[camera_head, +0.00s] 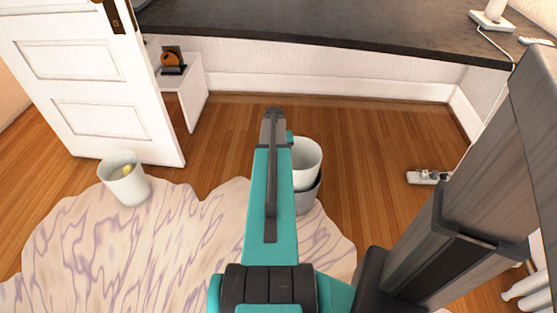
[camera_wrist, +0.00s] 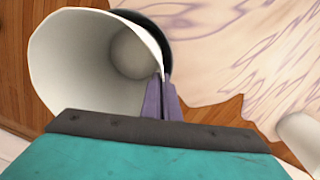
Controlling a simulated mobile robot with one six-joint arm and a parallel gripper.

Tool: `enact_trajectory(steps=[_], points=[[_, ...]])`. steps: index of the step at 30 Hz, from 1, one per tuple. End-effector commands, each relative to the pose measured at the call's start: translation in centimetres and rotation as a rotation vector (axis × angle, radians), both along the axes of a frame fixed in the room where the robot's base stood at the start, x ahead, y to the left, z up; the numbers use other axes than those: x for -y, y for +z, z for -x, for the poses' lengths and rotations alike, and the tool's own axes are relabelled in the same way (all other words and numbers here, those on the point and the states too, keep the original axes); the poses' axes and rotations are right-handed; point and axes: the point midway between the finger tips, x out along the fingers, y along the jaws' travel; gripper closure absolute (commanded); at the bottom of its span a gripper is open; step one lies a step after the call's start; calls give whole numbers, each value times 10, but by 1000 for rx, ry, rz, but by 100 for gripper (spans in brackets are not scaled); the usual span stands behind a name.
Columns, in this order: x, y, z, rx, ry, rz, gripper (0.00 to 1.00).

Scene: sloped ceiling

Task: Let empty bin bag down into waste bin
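The empty bin bag (camera_head: 308,157) is a white, open, cup-shaped liner just right of my arm. The waste bin (camera_head: 308,199) is grey with a dark rim and stands on the floor below it. The bag's lower part overlaps the bin's mouth; I cannot tell how deep it sits. In the wrist view the bag (camera_wrist: 75,65) is wide open and empty, and the bin's dark rim (camera_wrist: 152,28) shows behind its right edge. My gripper (camera_wrist: 161,82) is shut on the bag's near right rim. In the head view my arm hides the fingers.
Another white bin (camera_head: 122,182), with something yellow inside, stands left on the pale patterned rug (camera_head: 190,230). A white door (camera_head: 85,75) and small white stand (camera_head: 186,82) are behind. A power strip (camera_head: 428,177) lies right. Wooden floor is clear between bin and strip.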

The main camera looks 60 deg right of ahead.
Motion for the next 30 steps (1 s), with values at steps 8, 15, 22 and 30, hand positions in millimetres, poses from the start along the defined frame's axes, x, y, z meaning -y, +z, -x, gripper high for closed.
enact_trajectory(steps=[8, 15, 22, 30], points=[[0, -8, 0, 0, 0, 0, 100], [0, -8, 0, 0, 0, 0, 100], [0, -8, 0, 0, 0, 0, 77], [0, -8, 0, 0, 0, 0, 77]])
